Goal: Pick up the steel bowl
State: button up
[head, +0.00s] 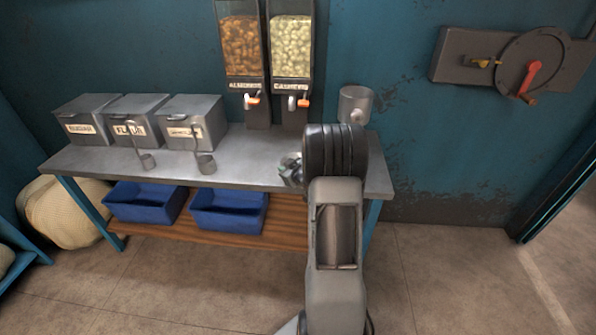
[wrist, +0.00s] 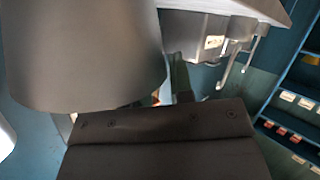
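A grey steel cylindrical vessel (head: 356,100), which I take for the steel bowl, is at the right end of the metal table in the head view. My arm hides what lies below it. A large grey rounded body (wrist: 85,50), probably the same vessel, fills the upper left of the wrist view, very close to the camera. My gripper (wrist: 180,82) shows as a dark finger beside its right edge. The other finger is not visible, and I cannot tell whether they touch the vessel. In the head view my arm hides most of the gripper.
The metal table (head: 250,160) carries lidded bins (head: 195,122) and small scoops (head: 206,164). Blue crates (head: 228,210) sit on the lower shelf. Floor (head: 450,280) at the right is clear.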

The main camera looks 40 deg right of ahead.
grip_shut()
jog(key=shift+r, duration=0.1)
